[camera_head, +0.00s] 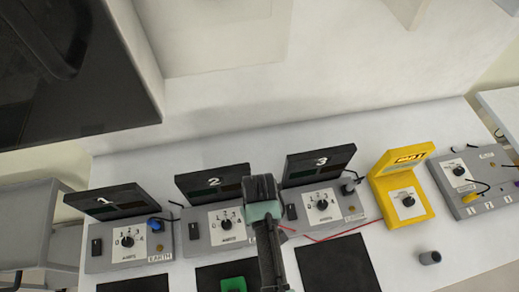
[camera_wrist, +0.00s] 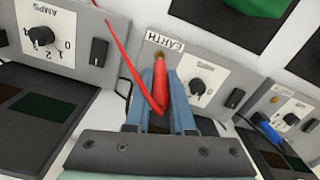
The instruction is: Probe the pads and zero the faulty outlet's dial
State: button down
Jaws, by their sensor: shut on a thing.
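Three grey outlet units numbered 1 (camera_head: 130,245), 2 (camera_head: 215,230) and 3 (camera_head: 325,208) stand in a row, each with a dial and a dark upright panel. Unit 2's dial (camera_wrist: 197,87) and brass earth pad (camera_wrist: 160,62) show in the wrist view. My gripper (camera_wrist: 172,90), also in the head view (camera_head: 263,205), is shut on a red probe (camera_wrist: 158,95) at that pad, beside the EARTH label. I cannot tell whether the tip touches. A red lead runs to the yellow meter (camera_head: 420,207). Unit 3's dial (camera_wrist: 42,36) shows too. Dial pointers are hard to read.
A blue plug (camera_head: 154,224) sits on unit 1. A green block (camera_head: 233,284) and dark mats (camera_head: 335,265) lie in front of the units. A grey cylinder (camera_head: 429,257) stands before the meter. Another grey panel (camera_head: 478,182) with cables is at right.

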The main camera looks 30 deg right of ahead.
jog(key=shift+f+b, duration=0.35)
jog(key=shift+f, duration=0.15)
dwell(0.6)
jog(key=shift+s+f, duration=0.1)
jog(key=shift+f, duration=0.05)
dwell(1.2)
notch_tip(320, 180, up, 7)
jog(key=p, duration=0.8)
dwell(1.2)
